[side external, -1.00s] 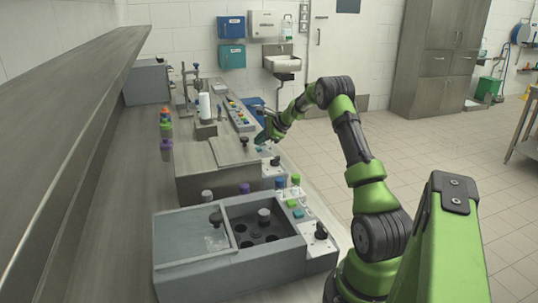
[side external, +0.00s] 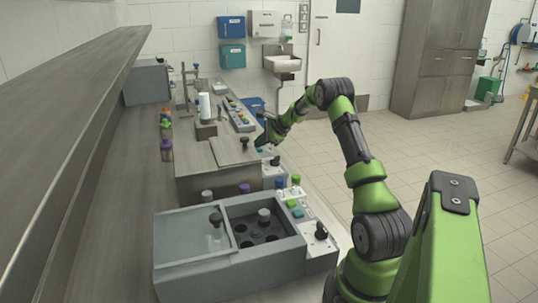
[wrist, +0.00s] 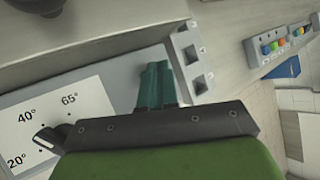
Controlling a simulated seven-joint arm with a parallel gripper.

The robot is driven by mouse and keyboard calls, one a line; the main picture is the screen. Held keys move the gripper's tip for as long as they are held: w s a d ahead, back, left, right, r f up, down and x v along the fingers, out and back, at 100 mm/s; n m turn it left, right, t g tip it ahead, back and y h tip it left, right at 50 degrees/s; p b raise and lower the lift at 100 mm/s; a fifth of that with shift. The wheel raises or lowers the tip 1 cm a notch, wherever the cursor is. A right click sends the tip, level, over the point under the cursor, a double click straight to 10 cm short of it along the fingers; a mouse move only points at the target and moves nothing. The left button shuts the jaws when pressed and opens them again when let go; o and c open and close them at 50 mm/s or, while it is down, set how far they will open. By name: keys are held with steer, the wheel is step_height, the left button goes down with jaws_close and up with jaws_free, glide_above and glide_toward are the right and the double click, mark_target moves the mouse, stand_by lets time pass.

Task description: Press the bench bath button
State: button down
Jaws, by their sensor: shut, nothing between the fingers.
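In the wrist view the teal fingers (wrist: 155,85) are together and reach over the grey edge of the panel. A white dial plate (wrist: 50,118) marked 20°, 40° and 65° lies to their left, with a dark knob (wrist: 50,138) on it. I cannot pick out the bath's button; it may be hidden by the fingers. Contact between fingertips and panel cannot be told.
A panel of colored buttons (side external: 238,113) stands further back.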

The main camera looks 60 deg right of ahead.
mark_target(260, 149)
steer(key=shift+f, duration=0.15)
steer(key=shift+r, duration=0.7)
steer(key=shift+r, duration=3)
